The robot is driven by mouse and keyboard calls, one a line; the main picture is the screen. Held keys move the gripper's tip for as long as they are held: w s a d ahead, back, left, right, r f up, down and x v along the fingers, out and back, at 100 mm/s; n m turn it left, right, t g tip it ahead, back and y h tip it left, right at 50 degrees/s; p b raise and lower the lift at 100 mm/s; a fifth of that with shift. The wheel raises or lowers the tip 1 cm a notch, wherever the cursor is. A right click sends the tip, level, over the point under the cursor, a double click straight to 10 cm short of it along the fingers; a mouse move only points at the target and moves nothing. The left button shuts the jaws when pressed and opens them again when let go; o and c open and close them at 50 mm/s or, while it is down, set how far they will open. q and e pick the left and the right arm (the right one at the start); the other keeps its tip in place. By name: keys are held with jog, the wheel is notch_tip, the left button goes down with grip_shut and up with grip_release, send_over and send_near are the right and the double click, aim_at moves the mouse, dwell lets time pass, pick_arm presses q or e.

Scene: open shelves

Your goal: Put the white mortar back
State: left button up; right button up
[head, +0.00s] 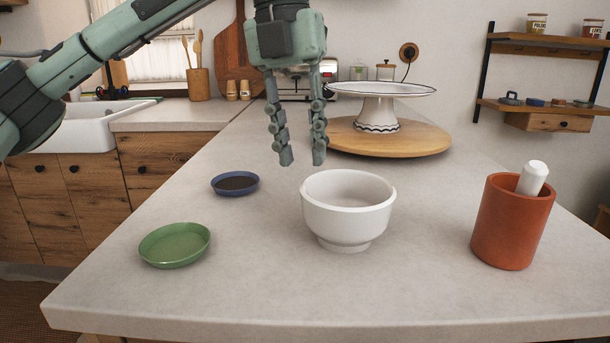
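The white mortar (347,222) is a round footed bowl, standing upright and apparently empty near the middle front of the grey counter. My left gripper (300,160) hangs fingers down above the counter, slightly left of and behind the mortar's rim. Its two fingers are spread apart with nothing between them, and it does not appear to touch the mortar. A white pestle (532,178) stands in a terracotta cup (511,225) at the right. My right gripper is not in view.
A green dish (175,245) and a small blue dish (235,184) sit left of the mortar. Behind are a round wooden board (425,141) and a white cake stand (379,112). Wall shelves (540,107) hold small items at the right. Counter between mortar and cup is clear.

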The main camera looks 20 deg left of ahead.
pick_arm(q)
jog(key=r, duration=0.5)
jog(key=shift+a+r+p, duration=0.3)
jog(key=shift+a+p, duration=0.05)
jog(key=shift+p, duration=0.05)
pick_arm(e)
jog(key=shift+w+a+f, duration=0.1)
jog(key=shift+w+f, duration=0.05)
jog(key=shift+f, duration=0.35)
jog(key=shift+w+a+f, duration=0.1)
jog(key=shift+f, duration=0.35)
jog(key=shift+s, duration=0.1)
